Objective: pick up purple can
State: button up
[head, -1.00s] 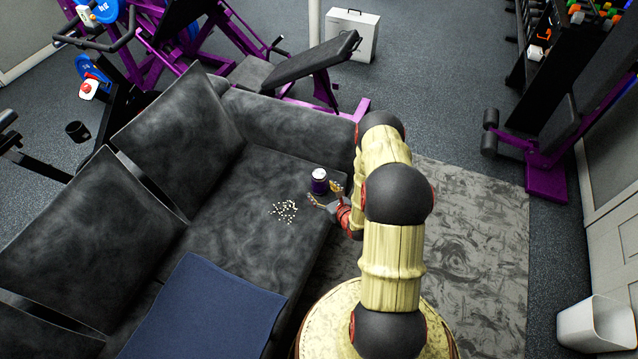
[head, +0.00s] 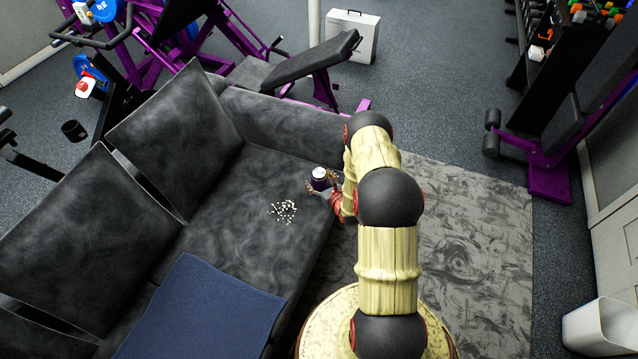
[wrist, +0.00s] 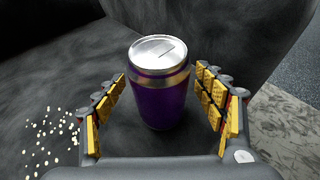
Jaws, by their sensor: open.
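The purple can (head: 319,181) stands upright on the dark grey sofa seat, near its front edge and close to the armrest. It has a silver top. In the wrist view the can (wrist: 160,88) stands between the two fingers of my gripper (wrist: 160,110), with a visible gap on each side. My gripper (head: 322,187) is open, low over the seat, and its yellow-padded fingers reach to either side of the can. In the head view the fingers partly hide the can's lower part.
Small pale crumbs (head: 283,210) lie scattered on the seat left of the can. The sofa armrest (head: 290,122) rises behind it. A blue cloth (head: 205,308) covers the near part of the seat. A grey rug (head: 470,230) lies on the floor at the right.

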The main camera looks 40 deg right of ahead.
jog(key=shift+c, duration=1)
jog(key=c, duration=0.7)
jog(key=shift+r, duration=0.1)
